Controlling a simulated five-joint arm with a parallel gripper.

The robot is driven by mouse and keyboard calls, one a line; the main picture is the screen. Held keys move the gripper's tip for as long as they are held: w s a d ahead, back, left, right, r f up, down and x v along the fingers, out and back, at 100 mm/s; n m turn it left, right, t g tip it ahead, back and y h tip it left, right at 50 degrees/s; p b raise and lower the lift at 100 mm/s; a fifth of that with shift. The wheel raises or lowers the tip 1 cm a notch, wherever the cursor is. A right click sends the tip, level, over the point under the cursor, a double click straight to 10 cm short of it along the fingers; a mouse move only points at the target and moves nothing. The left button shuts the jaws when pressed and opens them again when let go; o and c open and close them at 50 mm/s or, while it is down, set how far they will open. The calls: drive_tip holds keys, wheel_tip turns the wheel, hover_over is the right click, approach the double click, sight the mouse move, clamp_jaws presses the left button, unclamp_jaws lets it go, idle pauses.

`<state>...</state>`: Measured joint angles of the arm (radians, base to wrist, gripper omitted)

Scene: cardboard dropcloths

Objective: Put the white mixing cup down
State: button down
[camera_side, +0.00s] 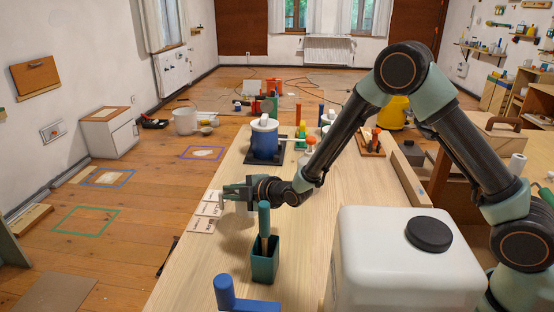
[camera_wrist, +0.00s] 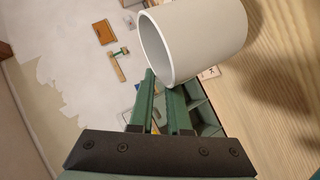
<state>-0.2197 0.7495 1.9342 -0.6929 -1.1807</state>
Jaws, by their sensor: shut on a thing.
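The white mixing cup (camera_wrist: 205,40) fills the upper middle of the wrist view, its open mouth toward the left of that picture. My gripper (camera_wrist: 163,88) is shut on it near the lower side of its rim; the exact contact is partly hidden. In the side view my gripper (camera_side: 230,190) is low over the left part of the pale wooden table (camera_side: 205,265). The cup is hard to make out there, mostly hidden by the gripper and pale against the wood. I cannot tell whether its base touches the table.
White cards (camera_side: 206,210) lie at the table's left edge. A dark green holder (camera_side: 265,263) with a green-handled tool stands in front of my gripper. A blue pot (camera_side: 264,143) stands behind it. A white canister (camera_side: 400,270) is at the front right. Bare wood lies right of the holder.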

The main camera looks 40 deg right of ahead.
drive_tip(key=shift+f, duration=2.05)
drive_tip(key=shift+f, duration=0.1)
drive_tip(key=c, duration=0.9)
unclamp_jaws()
